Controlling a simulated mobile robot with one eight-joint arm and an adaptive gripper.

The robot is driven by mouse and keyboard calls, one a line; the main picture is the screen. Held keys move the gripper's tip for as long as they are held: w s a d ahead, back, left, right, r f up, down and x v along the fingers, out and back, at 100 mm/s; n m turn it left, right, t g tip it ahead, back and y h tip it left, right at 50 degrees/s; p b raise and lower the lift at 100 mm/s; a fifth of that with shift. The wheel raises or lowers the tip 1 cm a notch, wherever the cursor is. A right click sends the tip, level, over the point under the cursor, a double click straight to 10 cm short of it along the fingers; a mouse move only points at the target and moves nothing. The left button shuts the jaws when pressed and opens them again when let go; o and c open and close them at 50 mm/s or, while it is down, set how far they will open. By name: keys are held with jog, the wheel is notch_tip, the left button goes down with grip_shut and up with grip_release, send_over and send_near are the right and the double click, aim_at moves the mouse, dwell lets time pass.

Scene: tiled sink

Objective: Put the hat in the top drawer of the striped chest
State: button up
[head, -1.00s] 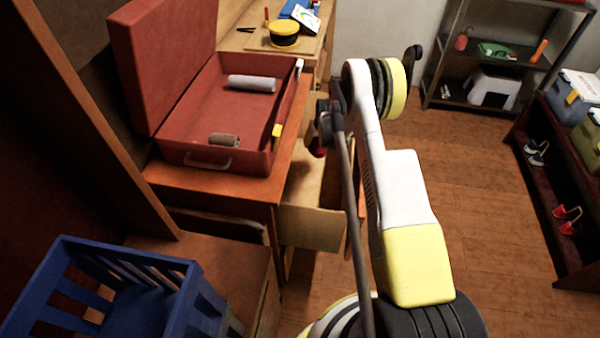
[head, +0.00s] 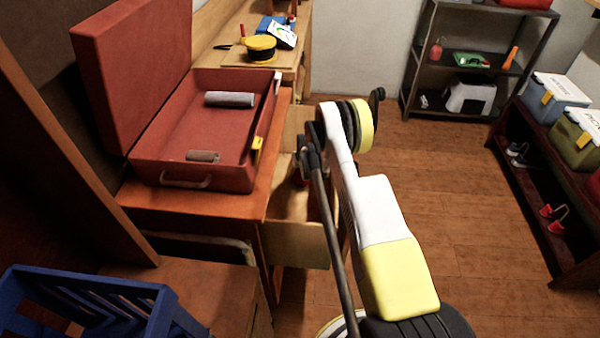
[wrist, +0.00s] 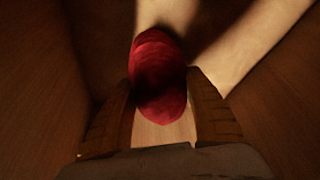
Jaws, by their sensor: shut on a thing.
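My gripper (wrist: 158,90) is shut on a rounded red thing (wrist: 157,62), probably the hat, though its shape is too dark to be sure. In the head view my gripper hangs over or inside an open light-wood drawer (head: 300,247), and only a small red patch shows there. The drawer sticks out from the wooden desk (head: 235,204) under the red case. The wrist view is dark, with brown surfaces at both sides and pale lit patches ahead. I see no clear stripes on any chest.
An open red case (head: 160,130) holding two rolls stands on the desk. A blue crate (head: 155,312) is at lower left. A dark shelf (head: 425,75) and a low rack (head: 572,240) stand at right. The wood floor between is clear.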

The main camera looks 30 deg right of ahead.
jog(key=shift+f, duration=0.6)
jog(key=o, duration=1.2)
jog(key=shift+o, duration=0.2)
jog(key=shift+r, duration=0.1)
jog(key=shift+r, duration=0.3)
jog(key=p+v, duration=0.4)
jog(key=v, duration=0.8)
jog(key=shift+r, duration=0.2)
